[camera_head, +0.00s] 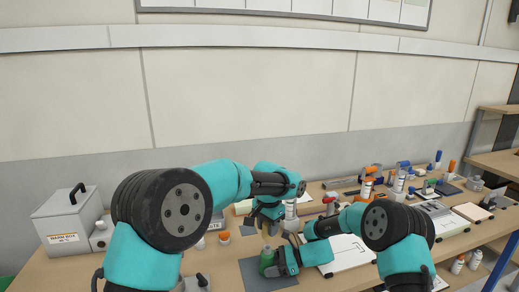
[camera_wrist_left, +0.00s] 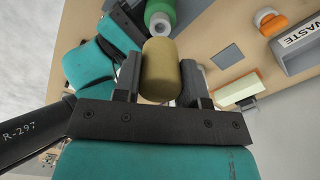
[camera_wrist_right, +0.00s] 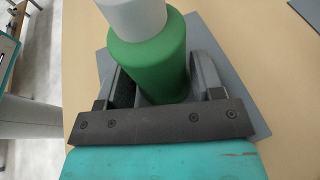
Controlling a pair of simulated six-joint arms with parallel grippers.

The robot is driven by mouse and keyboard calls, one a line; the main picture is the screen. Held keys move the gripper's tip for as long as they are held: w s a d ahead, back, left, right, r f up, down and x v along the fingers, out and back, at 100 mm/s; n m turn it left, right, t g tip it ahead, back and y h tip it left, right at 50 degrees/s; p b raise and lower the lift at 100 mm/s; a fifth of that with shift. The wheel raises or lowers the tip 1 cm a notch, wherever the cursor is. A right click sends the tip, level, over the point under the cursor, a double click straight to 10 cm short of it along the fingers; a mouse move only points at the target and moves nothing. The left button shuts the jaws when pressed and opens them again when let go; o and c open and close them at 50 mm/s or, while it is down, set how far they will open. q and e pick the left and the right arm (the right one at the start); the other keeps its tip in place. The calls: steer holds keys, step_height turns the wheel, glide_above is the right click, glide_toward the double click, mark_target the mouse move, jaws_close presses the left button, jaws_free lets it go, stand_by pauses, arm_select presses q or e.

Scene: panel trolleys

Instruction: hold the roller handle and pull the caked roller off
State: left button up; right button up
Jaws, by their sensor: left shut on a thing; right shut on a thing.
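The caked roller (camera_wrist_left: 161,70) is a tan, dull cylinder. My left gripper (camera_wrist_left: 162,80) is shut on its sides; in the head view this gripper (camera_head: 268,226) is above the green handle. The roller handle (camera_wrist_right: 150,62) is a thick green cylinder with a pale grey-white top, standing upright over a dark grey mat (camera_wrist_right: 245,110). My right gripper (camera_wrist_right: 160,85) is shut around its lower part. The handle also shows beyond the roller in the left wrist view (camera_wrist_left: 158,10) and in the head view (camera_head: 266,262).
A grey bin marked WASTE (camera_wrist_left: 298,48) stands near an orange-and-white pot (camera_wrist_left: 270,22). A pale block (camera_wrist_left: 238,88) lies beside the left gripper. A grey warm box (camera_head: 68,218) stands at the left. Several bottles and tools crowd the right of the bench.

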arm_select(q)
steer(key=shift+r, duration=1.65)
arm_select(e)
steer(key=o, duration=1.3)
steer(key=shift+d, duration=0.15)
steer(key=v, duration=1.1)
steer(key=shift+d+r, duration=0.2)
steer(key=shift+d, duration=0.15)
